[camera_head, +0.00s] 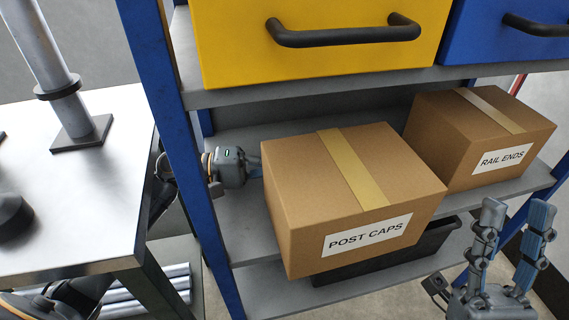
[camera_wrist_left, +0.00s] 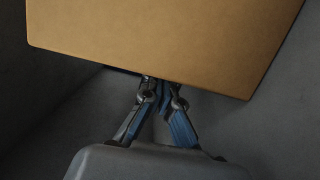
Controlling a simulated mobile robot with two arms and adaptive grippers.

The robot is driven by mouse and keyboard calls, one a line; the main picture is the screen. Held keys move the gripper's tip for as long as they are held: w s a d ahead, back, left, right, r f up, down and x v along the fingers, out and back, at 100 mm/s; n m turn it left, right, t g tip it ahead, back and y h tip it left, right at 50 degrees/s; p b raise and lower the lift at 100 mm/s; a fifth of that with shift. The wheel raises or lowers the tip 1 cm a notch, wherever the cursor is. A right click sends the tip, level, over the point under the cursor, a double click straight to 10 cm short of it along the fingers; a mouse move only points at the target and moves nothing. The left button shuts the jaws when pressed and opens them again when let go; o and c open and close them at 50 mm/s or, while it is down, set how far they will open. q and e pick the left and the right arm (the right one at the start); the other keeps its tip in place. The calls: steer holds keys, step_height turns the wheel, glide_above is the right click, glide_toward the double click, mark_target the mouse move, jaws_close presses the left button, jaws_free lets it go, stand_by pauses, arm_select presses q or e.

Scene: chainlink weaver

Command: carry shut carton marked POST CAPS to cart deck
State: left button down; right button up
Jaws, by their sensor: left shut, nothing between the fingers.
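The carton marked POST CAPS (camera_head: 345,200) is shut, with a tan tape strip along its top. It is at the front of the middle shelf (camera_head: 238,215), and its near end reaches past the shelf's front edge. My left gripper (camera_head: 255,165) is at the carton's left side, its fingertips partly hidden. In the left wrist view the left gripper (camera_wrist_left: 160,85) is shut with its fingers together at the lower edge of the carton (camera_wrist_left: 165,40); I cannot tell whether they touch it. My right gripper (camera_head: 515,235) is open and empty, right of the carton. The cart deck cannot be made out.
A carton marked RAIL ENDS (camera_head: 430,130) stands right of the POST CAPS carton. Yellow (camera_head: 320,60) and blue (camera_head: 490,45) drawers with black handles hang above. A blue rack post (camera_head: 180,130) stands left, beside a metal table (camera_head: 90,215). A black bin (camera_head: 400,250) sits below.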

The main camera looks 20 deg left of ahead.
arm_select(q)
steer(key=shift+s+d+r+p, duration=0.1)
steer(key=shift+s+d+p, duration=0.55)
steer(key=shift+s, duration=0.2)
arm_select(e)
steer(key=w+f+g, duration=0.2)
steer(key=w, duration=0.1)
steer(key=w+f+g+h, duration=0.1)
steer(key=shift+w+a+f, duration=0.15)
steer(key=shift+w+a, duration=0.2)
